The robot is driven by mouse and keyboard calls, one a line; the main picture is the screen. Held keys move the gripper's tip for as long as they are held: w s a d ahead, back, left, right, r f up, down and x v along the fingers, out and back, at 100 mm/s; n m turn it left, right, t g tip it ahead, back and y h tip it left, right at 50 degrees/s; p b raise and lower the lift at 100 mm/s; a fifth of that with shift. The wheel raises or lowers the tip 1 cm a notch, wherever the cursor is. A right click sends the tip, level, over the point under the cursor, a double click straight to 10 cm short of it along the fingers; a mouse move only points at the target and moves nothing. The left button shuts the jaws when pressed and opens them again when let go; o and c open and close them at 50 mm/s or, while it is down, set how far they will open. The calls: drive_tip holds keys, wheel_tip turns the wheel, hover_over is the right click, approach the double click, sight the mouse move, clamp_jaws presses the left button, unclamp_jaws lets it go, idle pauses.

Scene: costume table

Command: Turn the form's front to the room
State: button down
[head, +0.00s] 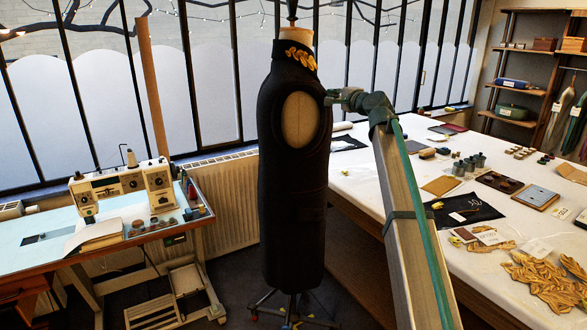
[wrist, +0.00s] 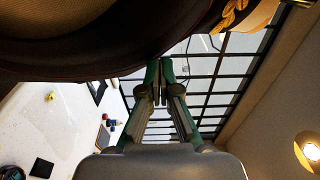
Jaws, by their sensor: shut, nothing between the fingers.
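The dress form (head: 292,190) stands upright in the middle of the head view, in a dark sleeveless garment. A pale oval armhole (head: 300,120) faces the camera, so the form appears side-on. Gold leaf embroidery (head: 302,58) shows on its collar, toward the right. My gripper (head: 330,97) is at the form's right edge, at upper chest height. In the wrist view my gripper (wrist: 161,85) has its fingers together and empty, close by the dark garment (wrist: 100,55). I cannot tell whether the tips touch it. The form's far side is hidden.
A sewing machine (head: 125,190) stands on a blue-topped table (head: 40,225) at left. A long white table (head: 400,165) with gold cloth (head: 545,285), boxes and small tools fills the right. A radiator (head: 220,200) is behind the form, and its wheeled stand (head: 290,305) is on the floor.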

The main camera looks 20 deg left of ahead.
sight(320, 94)
drive_tip(key=shift+s+a+r+m+t+h+p, duration=0.2)
drive_tip(key=shift+s+a+m+t+h+p, duration=0.35)
drive_tip(key=shift+p, duration=1)
drive_tip(key=shift+s+a+r+m+t+h+p, duration=0.3)
drive_tip(key=shift+s+a+p, duration=0.45)
drive_tip(key=shift+p, duration=0.75)
drive_tip(key=h+p, duration=0.1)
drive_tip(key=p, duration=0.2)
drive_tip(key=shift+s+a+f+p, duration=0.1)
drive_tip(key=shift+s+a+p, duration=0.2)
drive_tip(key=shift+s, duration=0.1)
drive_tip(key=shift+s+a+f+m+p, duration=0.15)
drive_tip(key=shift+a+m+p, duration=0.1)
drive_tip(key=shift+p, duration=0.5)
drive_tip(key=shift+f, duration=0.15)
drive_tip(key=shift+s+a, duration=0.1)
